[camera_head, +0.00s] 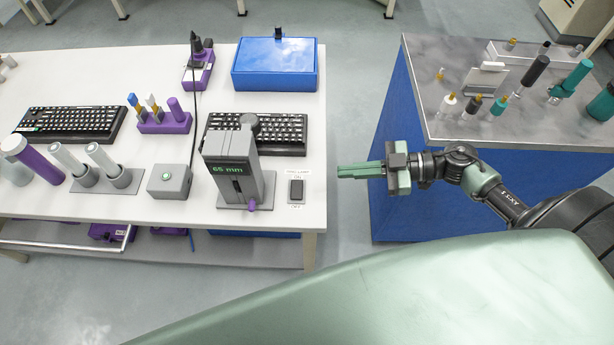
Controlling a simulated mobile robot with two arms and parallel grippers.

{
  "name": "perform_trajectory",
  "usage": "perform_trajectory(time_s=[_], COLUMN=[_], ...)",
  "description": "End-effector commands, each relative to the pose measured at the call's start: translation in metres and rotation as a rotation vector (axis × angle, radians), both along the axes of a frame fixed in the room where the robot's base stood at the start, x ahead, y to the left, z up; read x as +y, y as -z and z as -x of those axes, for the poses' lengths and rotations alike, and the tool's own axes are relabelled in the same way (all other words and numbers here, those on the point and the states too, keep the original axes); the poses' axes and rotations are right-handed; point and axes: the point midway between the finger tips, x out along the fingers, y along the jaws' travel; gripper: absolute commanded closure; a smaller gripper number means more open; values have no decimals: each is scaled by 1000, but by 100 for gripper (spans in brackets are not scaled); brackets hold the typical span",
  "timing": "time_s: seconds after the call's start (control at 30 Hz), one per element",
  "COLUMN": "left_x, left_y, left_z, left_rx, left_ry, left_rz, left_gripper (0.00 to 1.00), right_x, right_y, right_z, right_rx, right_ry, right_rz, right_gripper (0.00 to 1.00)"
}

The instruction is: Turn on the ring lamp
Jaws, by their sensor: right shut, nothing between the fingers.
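A small black rocker switch (296,189) sits on the white table (240,131) near its right front corner. Small lettering stands above and below it; the words are too small to read surely. Left of it stands a grey device (228,165) with a green "65 mm" display and a purple knob at its foot. No lit ring shows, and I cannot tell which part is the ring lamp. My right gripper (340,171) is shut and empty. It points left, just past the table's right edge and apart from the switch. My left gripper is not in view.
Two keyboards, purple holders and a blue case (275,64) lie farther back. A marble-topped bench (440,60) with bottles stands at the right. An open floor gap separates it from the table.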

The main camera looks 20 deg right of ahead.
Motion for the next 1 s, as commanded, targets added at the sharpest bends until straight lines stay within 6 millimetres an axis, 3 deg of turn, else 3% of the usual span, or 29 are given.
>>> perform_trajectory(time_s=[0.23,0.37,0.77,1.0], left_x=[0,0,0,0], left_y=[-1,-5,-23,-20], left_z=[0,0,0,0], left_rx=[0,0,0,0], left_ry=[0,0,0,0], left_rz=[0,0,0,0], left_gripper=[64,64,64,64], right_x=[2,14,86,85], right_y=[0,3,20,55], right_z=[-2,-8,-45,-50], right_rx=[-1,-2,-4,1], right_ry=[4,5,6,7], right_rz=[-2,-6,-7,-4], right_gripper=[100,100,100,100])
